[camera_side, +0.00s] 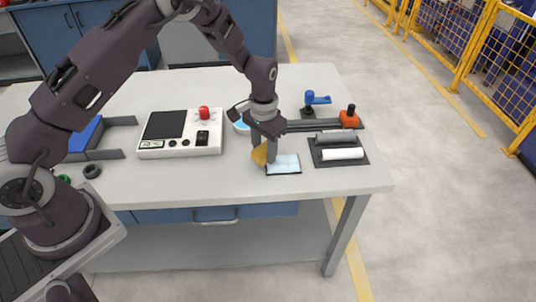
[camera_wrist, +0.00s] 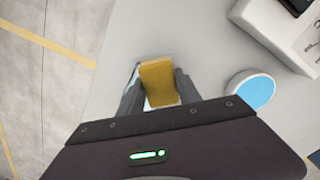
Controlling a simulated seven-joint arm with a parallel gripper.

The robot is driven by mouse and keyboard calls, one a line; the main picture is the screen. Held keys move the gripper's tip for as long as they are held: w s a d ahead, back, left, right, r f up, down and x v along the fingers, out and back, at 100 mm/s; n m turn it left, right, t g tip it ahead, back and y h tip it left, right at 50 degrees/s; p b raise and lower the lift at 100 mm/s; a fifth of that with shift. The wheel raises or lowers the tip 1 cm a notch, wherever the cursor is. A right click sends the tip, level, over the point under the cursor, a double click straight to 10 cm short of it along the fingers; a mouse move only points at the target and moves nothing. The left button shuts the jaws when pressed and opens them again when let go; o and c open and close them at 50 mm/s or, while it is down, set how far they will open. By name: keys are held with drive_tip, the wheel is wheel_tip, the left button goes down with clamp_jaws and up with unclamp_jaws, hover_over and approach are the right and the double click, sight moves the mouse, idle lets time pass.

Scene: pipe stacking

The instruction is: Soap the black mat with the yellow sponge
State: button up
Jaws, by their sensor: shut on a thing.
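The yellow sponge (camera_side: 259,156) is held between the fingers of my gripper (camera_side: 264,157), which is shut on it. The sponge also shows between the fingers in the wrist view (camera_wrist: 157,80). The mat (camera_side: 284,163) lies near the table's front edge. Its top looks pale bluish white, with a thin dark border. The sponge and fingers are at the mat's left edge, low over it; I cannot tell whether they touch. A round white dish with blue contents (camera_wrist: 251,90) stands behind the gripper, partly hidden in the side view (camera_side: 241,125).
A white control box with a red button (camera_side: 181,133) stands left of the dish. A dark tray with a white roller (camera_side: 339,153) lies right of the mat. Behind are a dark rail with a red-orange part (camera_side: 349,117) and a blue-handled tool (camera_side: 311,102).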

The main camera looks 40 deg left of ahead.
drive_tip(key=shift+r, duration=2.85)
